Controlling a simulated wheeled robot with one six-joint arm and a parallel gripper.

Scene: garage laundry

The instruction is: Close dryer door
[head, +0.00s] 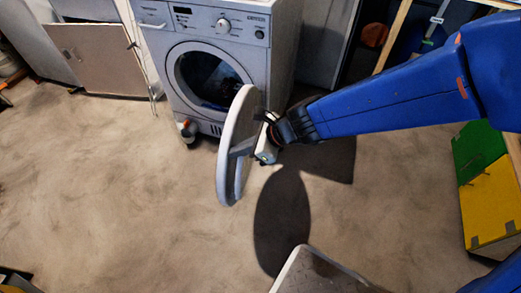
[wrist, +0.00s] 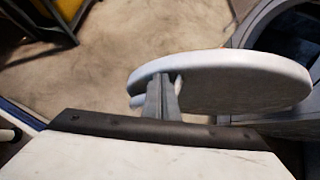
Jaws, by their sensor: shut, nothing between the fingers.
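The white dryer (head: 215,30) stands at the top centre of the head view, with its round, dark opening uncovered. Its round white door (head: 229,150) is swung out towards me and seen nearly edge-on. In the wrist view the door (wrist: 235,82) is a pale disc reaching to the right, with the dryer's round opening (wrist: 272,32) behind it. My gripper (head: 237,151) is shut and empty, at the right side of the door. Its grey fingers (wrist: 161,95) overlap the door's left end in the wrist view; I cannot tell whether they touch it.
A pale cabinet (head: 95,55) is at upper left. A green and yellow box (head: 485,180) is at right. The concrete floor left of the door is clear.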

